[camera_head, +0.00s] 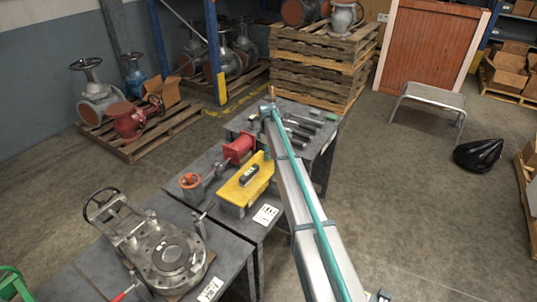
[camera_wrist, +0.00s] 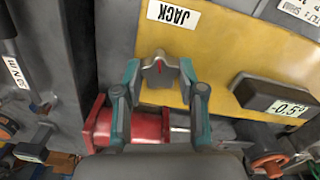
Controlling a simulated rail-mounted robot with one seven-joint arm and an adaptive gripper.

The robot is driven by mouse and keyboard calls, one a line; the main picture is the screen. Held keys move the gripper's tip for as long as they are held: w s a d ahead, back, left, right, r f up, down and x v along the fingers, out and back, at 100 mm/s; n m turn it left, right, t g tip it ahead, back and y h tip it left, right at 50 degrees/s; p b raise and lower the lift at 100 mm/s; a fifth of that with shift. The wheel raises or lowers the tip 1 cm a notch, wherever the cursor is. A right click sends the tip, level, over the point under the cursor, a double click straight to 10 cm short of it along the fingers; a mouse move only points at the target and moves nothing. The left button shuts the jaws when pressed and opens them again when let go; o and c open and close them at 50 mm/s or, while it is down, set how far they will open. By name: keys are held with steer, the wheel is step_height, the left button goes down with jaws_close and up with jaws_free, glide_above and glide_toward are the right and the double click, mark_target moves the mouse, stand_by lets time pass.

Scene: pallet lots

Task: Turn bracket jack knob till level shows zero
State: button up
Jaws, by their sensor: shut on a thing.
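In the wrist view, my gripper (camera_wrist: 161,72) has its teal fingers closed on either side of the grey lobed jack knob (camera_wrist: 158,80), which carries a red mark. The knob stands at the yellow bracket plate (camera_wrist: 222,60), below a white label (camera_wrist: 174,13) reading JACK. The dark level (camera_wrist: 272,96) on the plate reads about -0.5°. In the head view, the yellow bracket (camera_head: 235,190) lies on the bench with the level (camera_head: 249,174) on top. The knob and my fingers cannot be made out there, near my arm.
A red cylindrical fixture (camera_wrist: 128,126) lies just below the knob in the wrist view. An orange handwheel (camera_head: 190,181) sits left of the bracket. A flanged valve (camera_head: 165,250) occupies the near bench. Several dark bars (camera_head: 300,127) lie on the far bench.

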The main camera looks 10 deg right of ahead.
steer(key=n, duration=0.7)
steer(key=shift+w+r, duration=0.1)
steer(key=n, duration=0.7)
steer(key=shift+b, duration=0.3)
steer(key=o, duration=1.1)
steer(key=shift+o, duration=0.2)
step_height(320, 180, up, 12)
steer(key=shift+a, duration=0.15)
